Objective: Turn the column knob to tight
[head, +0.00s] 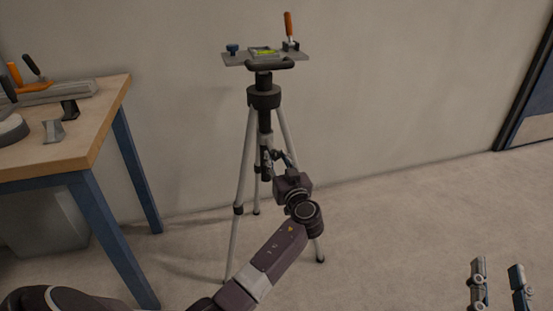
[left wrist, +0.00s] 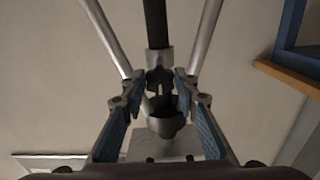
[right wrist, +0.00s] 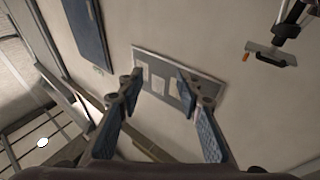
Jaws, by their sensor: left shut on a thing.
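The tripod (head: 264,97) stands upright on the floor near the wall, with a dark centre column under its head. My left gripper (head: 272,162) reaches the column between the legs, below the head. In the left wrist view its fingers (left wrist: 162,88) are closed in on a small dark part, the column knob (left wrist: 160,80), just below a grey collar (left wrist: 157,58). The knob's turned position cannot be read. My right gripper (head: 500,283) is at the lower right, fingers apart and empty; it also shows open in the right wrist view (right wrist: 158,88).
The tripod's top plate (head: 235,60) carries a level (head: 264,51), a blue knob (head: 233,48) and an orange-handled clamp (head: 288,25). A workbench (head: 95,125) with tools stands at left, a grey bin (head: 45,222) beneath. The floor at right is clear.

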